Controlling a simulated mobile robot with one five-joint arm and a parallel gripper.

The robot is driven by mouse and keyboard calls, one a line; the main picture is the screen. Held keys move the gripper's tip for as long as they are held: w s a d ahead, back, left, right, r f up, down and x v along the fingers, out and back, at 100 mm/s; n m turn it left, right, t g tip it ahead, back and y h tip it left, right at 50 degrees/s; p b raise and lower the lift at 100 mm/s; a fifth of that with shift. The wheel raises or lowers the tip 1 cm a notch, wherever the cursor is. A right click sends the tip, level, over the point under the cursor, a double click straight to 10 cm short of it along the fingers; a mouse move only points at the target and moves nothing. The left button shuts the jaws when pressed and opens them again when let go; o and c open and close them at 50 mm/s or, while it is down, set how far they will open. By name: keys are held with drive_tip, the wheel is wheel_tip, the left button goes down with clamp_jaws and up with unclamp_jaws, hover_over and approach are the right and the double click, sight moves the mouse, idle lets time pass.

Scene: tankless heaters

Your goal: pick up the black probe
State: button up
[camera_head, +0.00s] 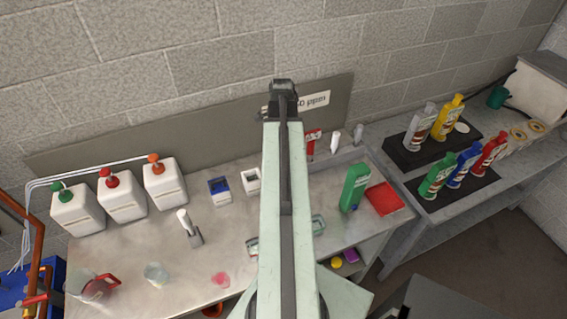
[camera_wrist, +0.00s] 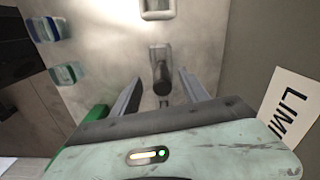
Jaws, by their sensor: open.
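In the wrist view, the black probe (camera_wrist: 160,74) is a dark rounded rod with its end toward the camera. It stands in a grey holder (camera_wrist: 158,52) on the bench. My gripper (camera_wrist: 160,80) is open, with one finger on each side of the probe in the picture. Gaps show between the probe and both fingers. I cannot tell how deep the probe lies between them. In the head view, my arm covers the middle of the bench, and I cannot make out the black probe or the fingers there.
A wall sign (camera_wrist: 292,110) is close at the right in the wrist view.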

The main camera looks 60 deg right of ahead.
drive_tip(key=shift+f, duration=0.25)
drive_tip(key=f+b, duration=0.2)
drive_tip(key=d+f+b, duration=0.1)
drive_tip(key=f+b, duration=0.2)
drive_tip(key=shift+f, duration=0.15)
drive_tip(key=shift+c, duration=0.2)
drive_tip(key=shift+r, duration=0.2)
clamp_jaws()
drive_tip(key=shift+r, duration=0.1)
